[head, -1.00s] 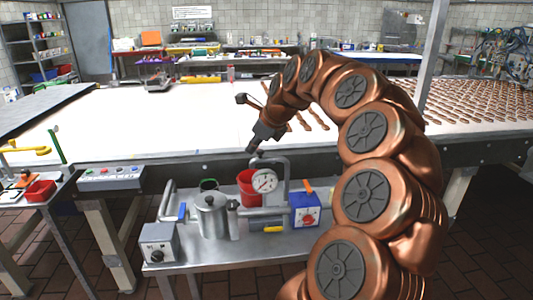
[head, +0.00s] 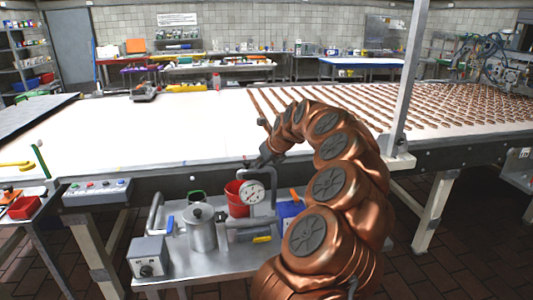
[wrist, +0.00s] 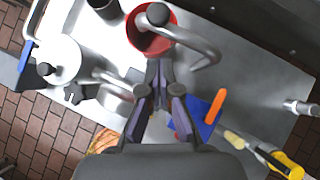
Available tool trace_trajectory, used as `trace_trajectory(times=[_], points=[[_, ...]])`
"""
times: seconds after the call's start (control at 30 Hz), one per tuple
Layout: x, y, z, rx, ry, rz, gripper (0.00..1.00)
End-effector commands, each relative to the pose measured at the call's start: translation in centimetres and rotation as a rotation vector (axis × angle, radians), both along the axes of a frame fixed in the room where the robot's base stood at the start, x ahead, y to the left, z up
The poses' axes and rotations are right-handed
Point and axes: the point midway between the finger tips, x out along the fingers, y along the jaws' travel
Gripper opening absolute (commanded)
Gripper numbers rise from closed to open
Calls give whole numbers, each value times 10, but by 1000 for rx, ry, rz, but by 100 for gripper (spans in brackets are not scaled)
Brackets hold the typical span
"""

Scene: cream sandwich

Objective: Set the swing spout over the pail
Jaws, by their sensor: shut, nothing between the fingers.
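The red pail (head: 234,203) stands on the steel cart behind the round gauge (head: 251,192). In the wrist view the pail (wrist: 146,41) is seen from above. The swing spout (head: 274,182) is a grey bent pipe rising beside the gauge. In the wrist view the spout (wrist: 206,50) curves from the pail's right, and its dark knobbed end (wrist: 158,14) overlaps the pail's far rim; its height above the pail is unclear. My gripper (head: 256,164) is above the spout's top in the head view. In the wrist view my gripper (wrist: 160,63) is shut and empty, just below the pail's near rim.
A lidded metal pot (head: 202,232), a grey control box (head: 148,258) and a blue box (wrist: 207,126) share the cart (head: 190,268). A dark cup (wrist: 104,8) is left of the pail. The white conveyor (head: 160,125) runs behind.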

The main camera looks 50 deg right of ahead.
Motion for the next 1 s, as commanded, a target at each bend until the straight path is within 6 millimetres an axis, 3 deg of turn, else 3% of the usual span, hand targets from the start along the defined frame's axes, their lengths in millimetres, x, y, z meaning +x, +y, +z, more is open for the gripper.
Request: trace_trajectory(times=[0.2,0.4,1.0], points=[[25,-2,-10,2,5,3,0],[38,-7,-13,1,3,1,0],[42,-10,-16,1,4,-4,0]])
